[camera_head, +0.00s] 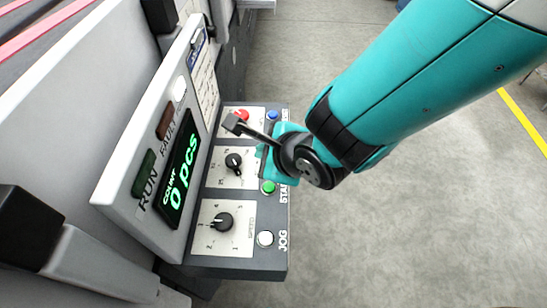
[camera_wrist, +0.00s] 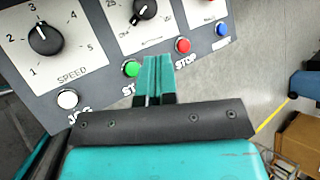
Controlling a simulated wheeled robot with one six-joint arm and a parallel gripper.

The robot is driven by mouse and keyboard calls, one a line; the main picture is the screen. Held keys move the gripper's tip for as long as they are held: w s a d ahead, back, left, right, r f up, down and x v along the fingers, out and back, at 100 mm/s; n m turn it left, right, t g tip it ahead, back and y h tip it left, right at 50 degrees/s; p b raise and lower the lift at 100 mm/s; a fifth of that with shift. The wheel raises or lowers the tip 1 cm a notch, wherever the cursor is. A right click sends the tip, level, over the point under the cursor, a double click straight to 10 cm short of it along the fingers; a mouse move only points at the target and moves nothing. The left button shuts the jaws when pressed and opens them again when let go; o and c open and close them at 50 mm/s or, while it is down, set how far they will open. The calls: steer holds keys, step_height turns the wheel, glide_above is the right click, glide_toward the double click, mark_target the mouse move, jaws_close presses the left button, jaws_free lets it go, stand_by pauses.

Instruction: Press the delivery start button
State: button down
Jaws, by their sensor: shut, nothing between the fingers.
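The control panel (camera_head: 240,262) carries a green button (camera_head: 268,187) with a label beginning "STA", partly covered by my gripper. The green button also shows in the wrist view (camera_wrist: 131,68), just left of my fingers. My gripper (camera_head: 263,160) is shut and empty, with its teal fingertips over the panel's button row. In the wrist view the fingertips (camera_wrist: 158,60) lie between the green button and a red button (camera_wrist: 183,45) labelled "STOP". Whether the fingers touch the panel I cannot tell. The word "delivery" is not readable on any label.
A white JOG button (camera_head: 265,238) and blue button (camera_head: 272,115) share the row. A speed dial (camera_head: 222,221), second dial (camera_head: 234,162) and another red button (camera_head: 242,115) sit beside it. The display (camera_head: 182,172) reads "0 pcs".

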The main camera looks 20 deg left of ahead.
steer(key=shift+f, duration=0.15)
steer(key=b, duration=0.5)
glide_above(268, 188)
step_height(268, 188, down, 8)
steer(key=shift+r, duration=0.1)
steer(key=shift+f+b, duration=0.4)
steer(key=shift+b, duration=0.15)
steer(key=shift+f, duration=0.1)
stand_by(1.5)
steer(key=shift+f+b, duration=0.3)
steer(key=shift+b, duration=0.25)
